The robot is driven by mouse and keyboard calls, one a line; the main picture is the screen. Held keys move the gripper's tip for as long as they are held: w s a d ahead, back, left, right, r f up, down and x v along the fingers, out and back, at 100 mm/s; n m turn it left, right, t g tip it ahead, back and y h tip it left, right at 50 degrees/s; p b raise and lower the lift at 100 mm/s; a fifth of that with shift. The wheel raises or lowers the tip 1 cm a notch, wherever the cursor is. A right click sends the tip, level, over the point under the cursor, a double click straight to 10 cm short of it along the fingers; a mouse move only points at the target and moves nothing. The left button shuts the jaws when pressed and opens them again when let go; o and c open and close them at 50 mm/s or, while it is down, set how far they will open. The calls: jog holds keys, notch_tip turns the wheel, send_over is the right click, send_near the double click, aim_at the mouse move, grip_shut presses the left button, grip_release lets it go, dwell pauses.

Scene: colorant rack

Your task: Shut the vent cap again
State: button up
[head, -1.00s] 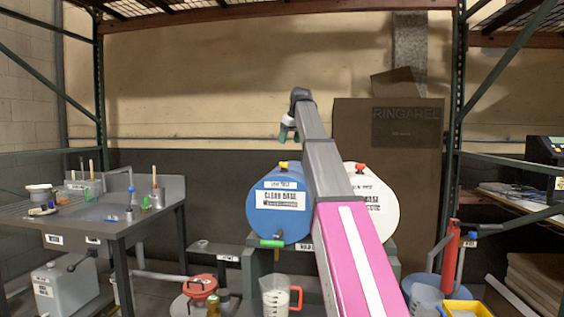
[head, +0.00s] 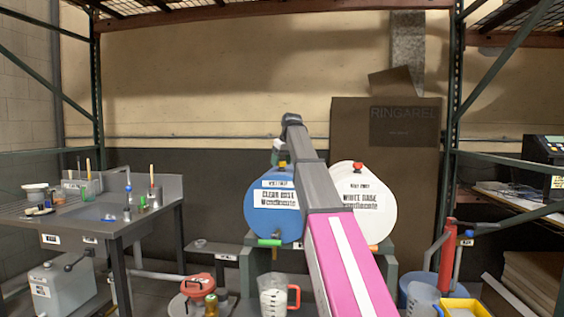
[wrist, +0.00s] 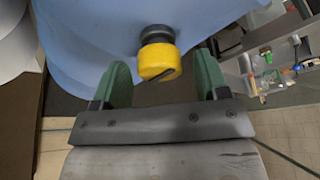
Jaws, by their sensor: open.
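The blue drum (head: 272,222), labelled CLEAR BASE, lies on its side on a stand, with its yellow vent cap (head: 282,165) on top. In the wrist view the yellow cap (wrist: 158,66) sits on a dark neck on the blue drum (wrist: 95,25), with a dark slot or gap at its lower edge. My gripper (wrist: 162,82) is open, its green fingers on either side of the cap with space to each. I cannot tell how far the cap reaches between them. In the head view my gripper (head: 277,152) is small, just above the drum top.
A green tap (head: 269,242) is on the blue drum's front. A sink bench (head: 100,220) is at left. A jug (head: 273,295) stands below.

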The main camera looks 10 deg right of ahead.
jog(key=c, duration=0.9)
jog(key=m+h, duration=0.1)
jog(key=m, duration=0.3)
jog(key=shift+a+m+t+h, duration=0.1)
jog(key=shift+m+t+h, duration=0.2)
jog(key=shift+m+h, duration=0.1)
jog(key=m+h, duration=0.1)
jog(key=m, duration=0.3)
jog(key=shift+a+m+h, duration=0.1)
jog(key=shift+m+h, duration=0.2)
jog(key=shift+h, duration=0.1)
jog(key=m+g+h, duration=0.1)
jog(key=m, duration=0.3)
jog(key=shift+m, duration=0.3)
jog(key=shift+w+m+g+h, duration=0.1)
jog(key=shift+m+g+h, duration=0.6)
jog(key=shift+m, duration=1.2)
